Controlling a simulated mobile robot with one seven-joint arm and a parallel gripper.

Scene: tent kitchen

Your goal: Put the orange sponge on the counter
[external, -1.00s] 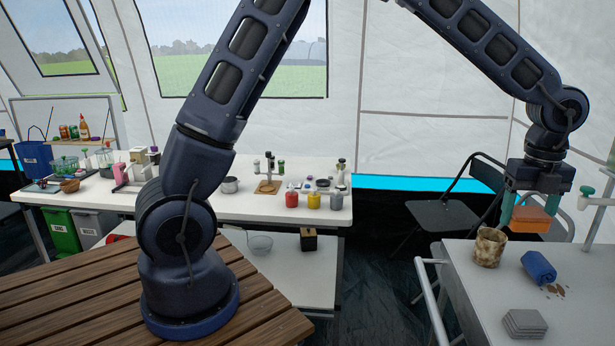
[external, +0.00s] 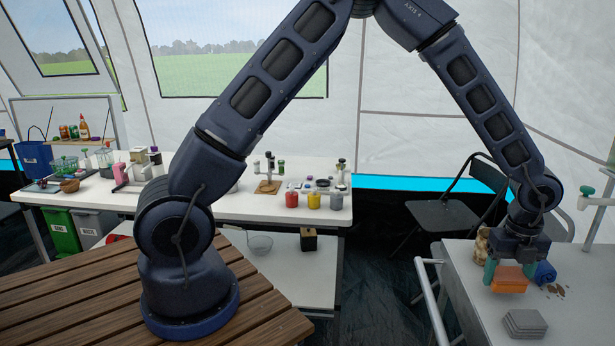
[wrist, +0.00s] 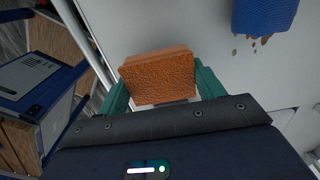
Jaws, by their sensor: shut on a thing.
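The orange sponge (external: 510,280) is held between the two green fingers of my gripper (external: 510,278). In the wrist view the sponge (wrist: 158,76) fills the space between my fingers (wrist: 160,88), with a pale layer at its near edge. My gripper is low over the grey-white counter (external: 474,296) on the right. I cannot tell whether the sponge touches the counter (wrist: 205,50).
A tan mottled cup (external: 482,244) stands behind my gripper, partly hidden. Grey stacked tiles (external: 525,323) lie in front. A rail (external: 431,306) runs along the left edge.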

